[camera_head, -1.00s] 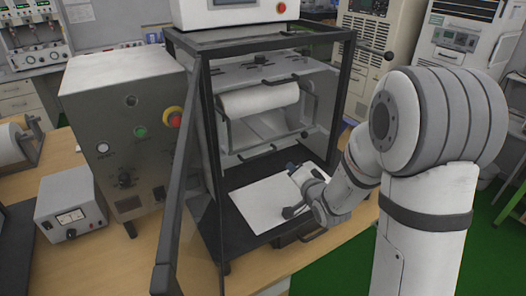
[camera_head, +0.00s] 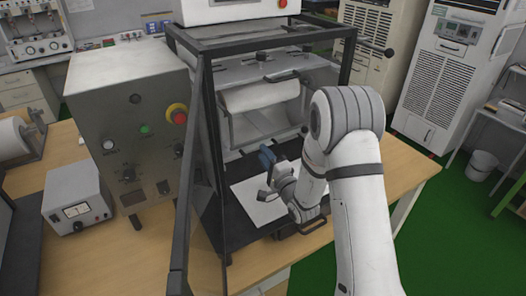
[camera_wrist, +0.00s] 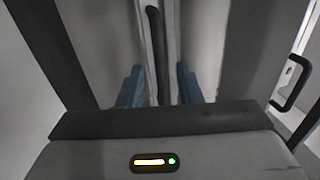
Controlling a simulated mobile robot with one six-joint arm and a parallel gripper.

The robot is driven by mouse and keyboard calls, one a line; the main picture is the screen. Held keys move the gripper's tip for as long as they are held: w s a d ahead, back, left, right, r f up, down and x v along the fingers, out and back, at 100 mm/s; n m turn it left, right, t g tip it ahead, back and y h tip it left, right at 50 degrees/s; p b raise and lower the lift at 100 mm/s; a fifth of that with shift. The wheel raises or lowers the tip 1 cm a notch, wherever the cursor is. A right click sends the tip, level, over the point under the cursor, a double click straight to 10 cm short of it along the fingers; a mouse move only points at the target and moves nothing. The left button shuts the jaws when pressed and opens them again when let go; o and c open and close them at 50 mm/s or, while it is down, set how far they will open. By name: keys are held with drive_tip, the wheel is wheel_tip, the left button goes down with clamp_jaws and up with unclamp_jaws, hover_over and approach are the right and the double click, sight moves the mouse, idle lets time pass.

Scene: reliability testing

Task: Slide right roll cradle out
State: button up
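A white roll (camera_head: 258,96) lies in a metal roll cradle (camera_head: 228,132) inside the black-framed machine. My arm hides the cradle's right end. My gripper (camera_head: 268,160), with blue fingers, is in front of and below the cradle, above a white sheet. In the wrist view, the fingers of my gripper (camera_wrist: 158,90) are apart. A dark upright bar (camera_wrist: 155,50) shows between them, apart from both fingers. I cannot tell which part of the machine this bar belongs to.
The white sheet (camera_head: 248,205) lies on the machine's black floor (camera_head: 236,238). A dark post (camera_head: 190,150) stands at the front left. A black handle (camera_wrist: 292,84) shows at right in the wrist view. A grey control box (camera_head: 130,120) stands left of the machine.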

drive_tip(key=shift+w+a+r, duration=0.15)
drive_tip(key=shift+w+a, duration=0.2)
drive_tip(key=shift+w, duration=0.15)
clamp_jaws()
idle(0.3)
